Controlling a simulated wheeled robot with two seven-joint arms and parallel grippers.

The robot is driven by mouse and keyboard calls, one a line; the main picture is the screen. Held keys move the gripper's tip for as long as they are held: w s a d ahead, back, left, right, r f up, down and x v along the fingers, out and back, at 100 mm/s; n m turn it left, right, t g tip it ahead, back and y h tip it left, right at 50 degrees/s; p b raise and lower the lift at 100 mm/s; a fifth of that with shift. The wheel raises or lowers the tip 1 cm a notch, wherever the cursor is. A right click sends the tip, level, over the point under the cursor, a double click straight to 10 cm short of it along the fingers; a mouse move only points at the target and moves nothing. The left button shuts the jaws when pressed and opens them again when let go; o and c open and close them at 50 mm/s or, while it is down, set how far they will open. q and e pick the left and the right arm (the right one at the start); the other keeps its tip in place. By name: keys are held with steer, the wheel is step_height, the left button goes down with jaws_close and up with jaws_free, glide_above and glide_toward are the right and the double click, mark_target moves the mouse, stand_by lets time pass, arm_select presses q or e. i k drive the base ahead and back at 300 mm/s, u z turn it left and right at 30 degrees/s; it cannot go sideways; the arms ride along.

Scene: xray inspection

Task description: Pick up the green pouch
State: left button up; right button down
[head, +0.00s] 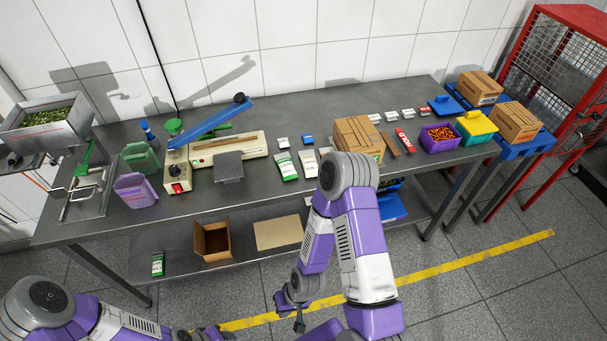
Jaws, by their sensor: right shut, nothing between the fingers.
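Another green and white pack (157,264) is at the left of the lower shelf. My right gripper (299,325) points down below and in front of the table, shut and empty, well apart from all of them. My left gripper (205,332) is small and partly cut off at the bottom edge; its fingers are unclear.
A cream sealer (230,147) with a raised blue arm stands left of the pouches. A cardboard box (358,138) stands right of them, partly behind my right elbow. Purple bin (439,138), yellow-lidded bin (477,126) and green bin (140,157) line the table. An open carton (212,240) sits below.

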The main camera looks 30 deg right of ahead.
mark_target(288, 172)
steer(key=z, duration=0.2)
steer(key=i, duration=0.45)
steer(key=z, duration=0.8)
steer(key=k, duration=0.5)
steer(key=z, duration=1.2)
steer(key=i, duration=1.05)
steer(key=u, duration=1.2)
